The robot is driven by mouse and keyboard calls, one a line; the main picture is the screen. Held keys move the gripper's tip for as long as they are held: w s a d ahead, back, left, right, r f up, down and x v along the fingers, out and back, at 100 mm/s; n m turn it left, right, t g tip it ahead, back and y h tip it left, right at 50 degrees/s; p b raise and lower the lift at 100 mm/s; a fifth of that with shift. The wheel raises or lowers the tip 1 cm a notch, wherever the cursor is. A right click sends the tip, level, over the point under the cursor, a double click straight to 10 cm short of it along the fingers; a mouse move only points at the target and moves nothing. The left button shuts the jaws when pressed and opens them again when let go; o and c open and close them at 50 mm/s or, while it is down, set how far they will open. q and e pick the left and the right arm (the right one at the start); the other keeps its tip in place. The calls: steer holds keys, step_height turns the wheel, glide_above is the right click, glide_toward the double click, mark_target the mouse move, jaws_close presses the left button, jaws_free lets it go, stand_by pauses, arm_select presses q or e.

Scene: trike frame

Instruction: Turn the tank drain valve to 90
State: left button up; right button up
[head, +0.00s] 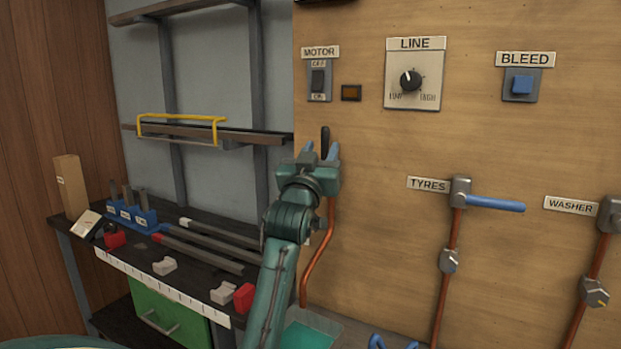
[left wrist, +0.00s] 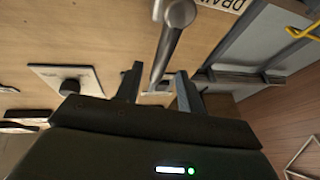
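The drain valve shows in the left wrist view as a grey metal hub (left wrist: 180,12) with a lever (left wrist: 165,52). Part of a DRAIN label (left wrist: 222,4) is beside it. In the head view the black lever end (head: 325,138) points up the panel; my left gripper hides the valve body. My left gripper (head: 321,151) is open, with one fingertip on each side of the lever. In the left wrist view, gaps show between the lever and both fingers (left wrist: 157,88). I cannot identify my right gripper; blue shapes at the head view's bottom edge are cut off.
The panel carries a motor switch (head: 318,80), line dial (head: 411,80), bleed button (head: 522,84), and tyres lever (head: 495,203). A washer valve (head: 610,214) is at the right.

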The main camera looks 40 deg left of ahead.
arm_select(q)
steer(key=b+v, duration=0.1)
steer(key=v, duration=0.8)
steer(key=shift+s+d+b, duration=0.15)
steer(key=shift+b, duration=0.15)
steer(key=shift+f, duration=0.1)
